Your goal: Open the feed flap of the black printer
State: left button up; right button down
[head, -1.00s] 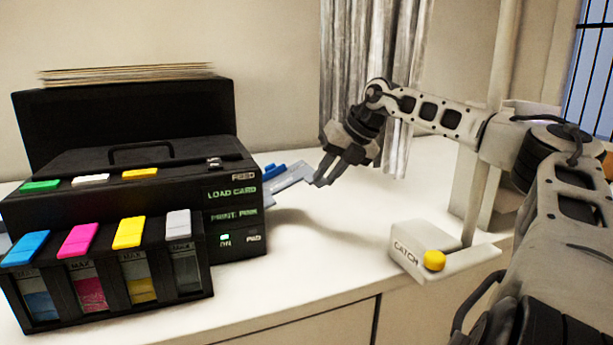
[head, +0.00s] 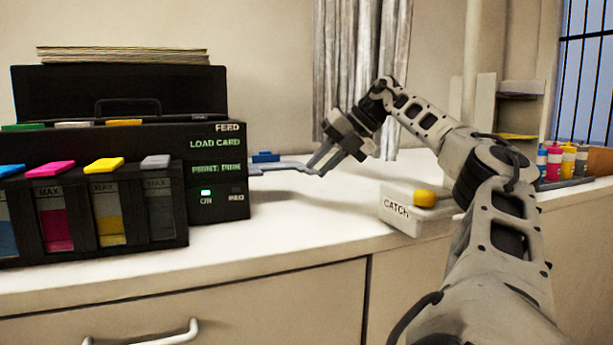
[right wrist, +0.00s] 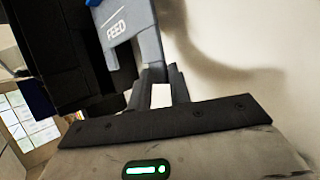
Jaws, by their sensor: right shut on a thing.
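The black printer (head: 233,207) stands on the white counter at the left in the head view. Its display reads FEED, LOAD CARD and PRINT, and a green light is lit. The feed flap (head: 282,168), a grey-blue plate, sticks out nearly level from the printer's right side. It also shows in the right wrist view (right wrist: 138,42), marked FEED. My right gripper (head: 318,165) is shut on the flap's outer end, and its fingers also show in the right wrist view (right wrist: 164,78). My left gripper is not in view.
Ink tanks (head: 108,207) with coloured lids stand in front of the printer. A white CATCH block (head: 397,211) with a yellow knob (head: 424,198) sits to the right, near the front edge. Coloured bottles (head: 568,160) stand at the far right. The counter between printer and block is clear.

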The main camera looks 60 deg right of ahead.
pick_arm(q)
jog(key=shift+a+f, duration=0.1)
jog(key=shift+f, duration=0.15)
pick_arm(e)
jog(key=shift+f, duration=0.4)
jog(key=c, duration=1.6)
grip_release()
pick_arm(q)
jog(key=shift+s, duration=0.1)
pick_arm(e)
jog(key=shift+o, duration=0.2)
jog(key=shift+s, duration=0.1)
jog(key=shift+r, duration=0.1)
